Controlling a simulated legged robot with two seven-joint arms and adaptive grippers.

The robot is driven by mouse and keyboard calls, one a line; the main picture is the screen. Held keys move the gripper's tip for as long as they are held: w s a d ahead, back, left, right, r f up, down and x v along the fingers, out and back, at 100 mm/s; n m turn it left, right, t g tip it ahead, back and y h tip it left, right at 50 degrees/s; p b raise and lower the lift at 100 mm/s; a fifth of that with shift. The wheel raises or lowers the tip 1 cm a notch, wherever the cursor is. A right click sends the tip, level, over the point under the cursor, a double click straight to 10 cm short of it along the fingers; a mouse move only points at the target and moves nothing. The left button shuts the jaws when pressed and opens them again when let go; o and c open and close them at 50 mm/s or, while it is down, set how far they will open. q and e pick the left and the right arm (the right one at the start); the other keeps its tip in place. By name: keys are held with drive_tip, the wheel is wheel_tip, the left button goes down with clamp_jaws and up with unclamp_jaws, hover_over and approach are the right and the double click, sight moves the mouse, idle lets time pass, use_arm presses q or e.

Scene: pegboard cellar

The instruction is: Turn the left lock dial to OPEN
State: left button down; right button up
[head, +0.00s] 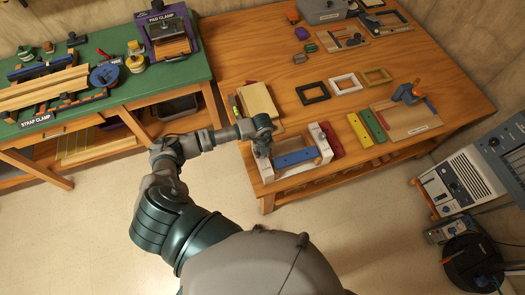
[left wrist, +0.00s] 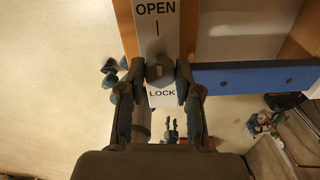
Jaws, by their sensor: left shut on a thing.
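The left lock dial (left wrist: 158,72) is a grey knob on a white plate (left wrist: 157,18) with OPEN printed above it and LOCK below. My left gripper (left wrist: 158,85) has its two fingers closed on the knob from both sides. I cannot clearly tell which word the dial points at. In the head view my left gripper (head: 262,147) is over the left white block of a fixture at the table's front edge, hiding the dial. A blue bar (head: 296,157) runs from that block to the right white block (head: 320,143). My right gripper is not seen.
Red, yellow (head: 358,129) and green strips lie right of the fixture, near a clamp board (head: 405,118). Several small frames (head: 345,84) lie behind. Tan boards (head: 258,101) lie behind the gripper. A green bench (head: 110,85) stands at left.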

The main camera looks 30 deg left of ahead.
use_arm(q)
drive_tip(key=shift+n, duration=0.6)
drive_tip(key=c, duration=0.8)
unclamp_jaws()
drive_tip(key=shift+r, duration=0.1)
wheel_tip(320, 180, up, 12)
drive_tip(key=shift+f, duration=0.15)
